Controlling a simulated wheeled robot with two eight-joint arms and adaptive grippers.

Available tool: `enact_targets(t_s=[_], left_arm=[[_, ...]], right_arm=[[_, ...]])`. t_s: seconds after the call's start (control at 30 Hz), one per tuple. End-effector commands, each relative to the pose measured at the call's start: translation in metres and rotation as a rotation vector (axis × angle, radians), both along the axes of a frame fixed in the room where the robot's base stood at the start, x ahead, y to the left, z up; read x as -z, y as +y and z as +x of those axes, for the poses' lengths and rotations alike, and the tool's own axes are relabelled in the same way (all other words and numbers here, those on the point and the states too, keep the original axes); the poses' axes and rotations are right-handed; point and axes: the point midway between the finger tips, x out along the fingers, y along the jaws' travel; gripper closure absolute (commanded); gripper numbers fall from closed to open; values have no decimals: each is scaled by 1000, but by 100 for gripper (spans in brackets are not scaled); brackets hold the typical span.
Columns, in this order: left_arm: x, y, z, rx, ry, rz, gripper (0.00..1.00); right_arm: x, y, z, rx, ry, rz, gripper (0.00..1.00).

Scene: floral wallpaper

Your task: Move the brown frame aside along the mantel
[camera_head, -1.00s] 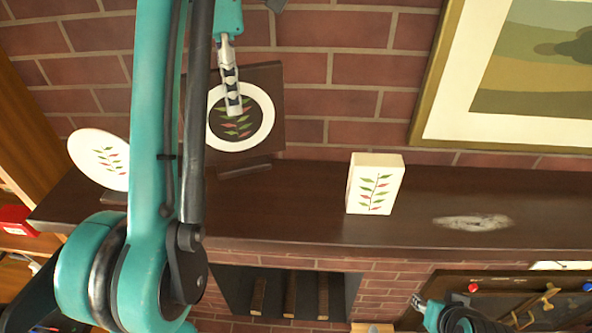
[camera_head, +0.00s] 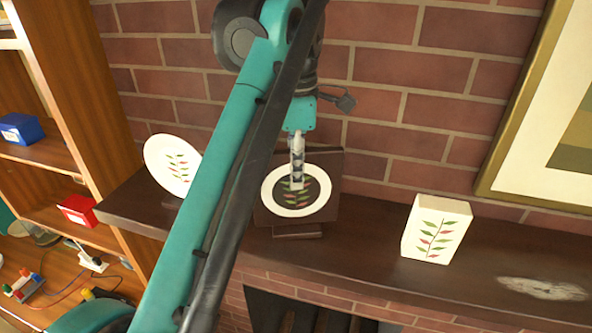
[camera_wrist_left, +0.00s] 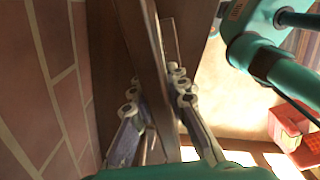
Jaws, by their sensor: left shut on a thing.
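The brown frame (camera_head: 328,163) stands upright on the dark mantel (camera_head: 375,262), against the brick wall. It has a white ring around leaves on a dark ground, and a small foot below. My left gripper (camera_head: 297,184) reaches down over it from above and is shut on its upper part. In the left wrist view the frame (camera_wrist_left: 150,55) shows edge-on between the fingers of the gripper (camera_wrist_left: 157,92). My left arm hides part of the mantel left of the frame. My right gripper is not in view.
A white oval plate with leaves (camera_head: 172,165) stands left of the frame, near the mantel's left end. A white leaf-patterned box (camera_head: 437,228) stands to the right, with bare mantel between. A pale patch (camera_head: 543,288) lies farther right. A large picture (camera_head: 515,165) hangs above. Wooden shelves stand left.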

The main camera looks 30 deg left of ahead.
Motion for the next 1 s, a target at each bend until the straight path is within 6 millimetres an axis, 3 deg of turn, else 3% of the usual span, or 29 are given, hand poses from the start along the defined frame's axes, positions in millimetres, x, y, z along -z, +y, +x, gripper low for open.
enact_targets(t_s=[0.2, 0.23, 0.3, 0.67, 0.83, 1.0], left_arm=[[3, 0, 0, 0, 0, 0, 100], [2, 0, 0, 0, 0, 0, 77], [2, 0, 0, 0, 0, 0, 65], [-3, 0, 0, 0, 0, 0, 65], [-26, 0, 1, 0, 0, 0, 65], [-63, 0, 1, 0, 0, 0, 65]], right_arm=[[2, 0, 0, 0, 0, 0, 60], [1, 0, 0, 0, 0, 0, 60], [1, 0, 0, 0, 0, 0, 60], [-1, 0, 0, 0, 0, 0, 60], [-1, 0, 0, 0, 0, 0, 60], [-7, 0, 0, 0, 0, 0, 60]])
